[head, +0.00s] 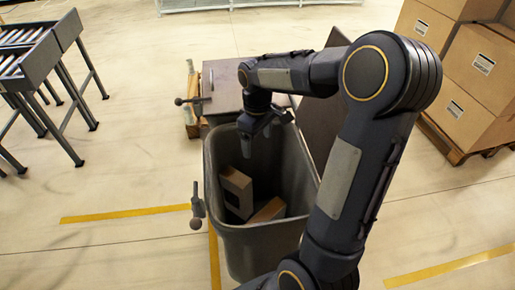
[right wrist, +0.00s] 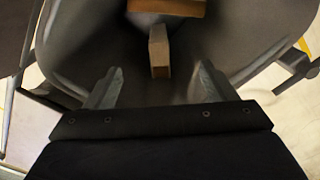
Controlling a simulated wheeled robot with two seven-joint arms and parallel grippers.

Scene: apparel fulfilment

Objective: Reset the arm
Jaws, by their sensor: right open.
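My right arm reaches in from the right in the head view. Its right gripper (head: 257,140) points down over the far part of a grey bin (head: 262,238). In the right wrist view the two fingers of the right gripper (right wrist: 158,88) stand wide apart with nothing held between them. Inside the bin lie a tan box (head: 237,188) leaning at the left wall and another box (head: 268,211) near the front wall. Both boxes are below the gripper and apart from it. My left gripper is not in view.
A roller conveyor (head: 28,60) stands at the upper left. Large cartons (head: 470,60) are stacked on a pallet (head: 462,150) at the upper right.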

